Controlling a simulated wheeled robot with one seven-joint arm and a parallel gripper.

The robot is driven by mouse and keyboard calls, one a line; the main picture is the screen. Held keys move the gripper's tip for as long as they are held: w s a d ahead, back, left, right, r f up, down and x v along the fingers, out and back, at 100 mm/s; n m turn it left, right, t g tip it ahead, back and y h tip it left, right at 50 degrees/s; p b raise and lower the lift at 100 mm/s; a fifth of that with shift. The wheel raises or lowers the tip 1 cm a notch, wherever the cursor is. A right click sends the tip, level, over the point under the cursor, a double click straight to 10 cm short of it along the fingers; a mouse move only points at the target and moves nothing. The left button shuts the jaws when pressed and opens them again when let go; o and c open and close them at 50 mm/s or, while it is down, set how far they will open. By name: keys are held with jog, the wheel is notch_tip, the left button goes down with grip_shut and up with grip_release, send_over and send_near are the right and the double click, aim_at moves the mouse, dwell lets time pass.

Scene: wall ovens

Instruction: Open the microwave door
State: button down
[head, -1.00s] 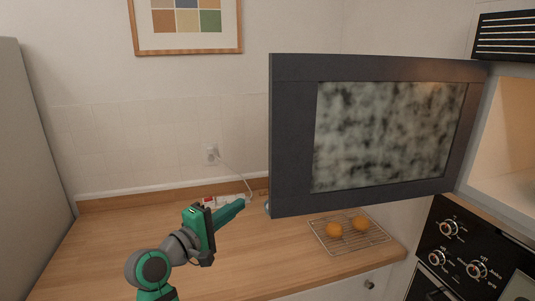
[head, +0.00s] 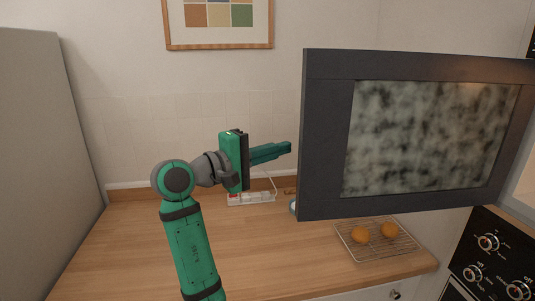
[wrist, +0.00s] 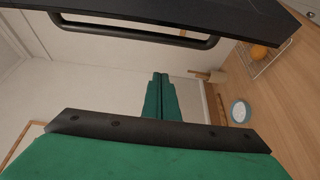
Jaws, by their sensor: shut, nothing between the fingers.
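The microwave door (head: 325,130) is a dark grey panel with a mottled window, standing wide open from its right-hand side. My gripper (head: 288,148) is green, shut and empty, just left of the door's free edge in the head view. In the wrist view its closed fingers (wrist: 159,80) point toward the wall, apart from the handle. The microwave's inside is almost wholly out of the head view.
A wire rack (head: 375,240) with two orange fruits lies on the wooden counter (head: 130,245) below the door. A power strip (head: 250,198) lies near the wall. A small round bowl-like thing (wrist: 239,110) stands on the counter. Oven knobs (head: 487,242) are at right.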

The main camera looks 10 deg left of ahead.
jog(key=shift+s+d, duration=0.2)
jog(key=shift+d, duration=0.5)
jog(key=shift+s+d, duration=0.2)
jog(key=shift+d, duration=0.55)
jog(key=shift+s+d, duration=0.2)
jog(key=shift+d, duration=0.5)
